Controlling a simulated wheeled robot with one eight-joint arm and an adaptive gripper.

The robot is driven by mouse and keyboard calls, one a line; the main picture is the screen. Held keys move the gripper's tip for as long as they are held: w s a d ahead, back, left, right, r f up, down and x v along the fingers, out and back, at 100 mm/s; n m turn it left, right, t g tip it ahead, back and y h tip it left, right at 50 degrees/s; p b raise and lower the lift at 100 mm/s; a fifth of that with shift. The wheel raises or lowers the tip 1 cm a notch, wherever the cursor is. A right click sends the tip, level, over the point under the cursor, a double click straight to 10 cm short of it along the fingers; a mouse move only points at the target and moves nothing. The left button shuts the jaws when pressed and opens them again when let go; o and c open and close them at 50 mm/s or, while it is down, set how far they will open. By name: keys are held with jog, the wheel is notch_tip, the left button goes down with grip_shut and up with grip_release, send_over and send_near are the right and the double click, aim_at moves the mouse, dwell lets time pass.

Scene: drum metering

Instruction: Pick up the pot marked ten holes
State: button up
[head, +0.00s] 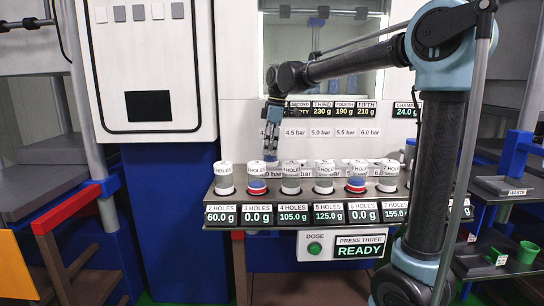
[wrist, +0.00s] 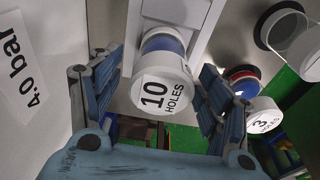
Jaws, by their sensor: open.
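The pot marked ten holes (wrist: 163,88) shows in the wrist view, with a white cap reading "10 HOLES" and a blue band behind it. It sits against a pale grey-white fitting. My gripper (wrist: 158,72) is open, with one blue finger to the left of the pot and one to its right. I cannot tell whether either finger touches it. In the head view my gripper (head: 271,148) points down at the back of the pot shelf, behind the front row. I cannot make out the ten-hole pot there.
The pot marked three holes (wrist: 264,116) is close to the right finger; it also shows in the head view (head: 257,172). Several capped pots stand on the shelf (head: 300,197), with weight displays below. A "READY" panel (head: 341,246) hangs beneath. A wall plate reads "4.0 bar" (wrist: 22,70).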

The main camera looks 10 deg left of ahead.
jog(key=shift+a+f, duration=0.2)
jog(key=shift+f, duration=1.15)
jog(key=shift+c, duration=0.3)
jog(key=c, duration=1.3)
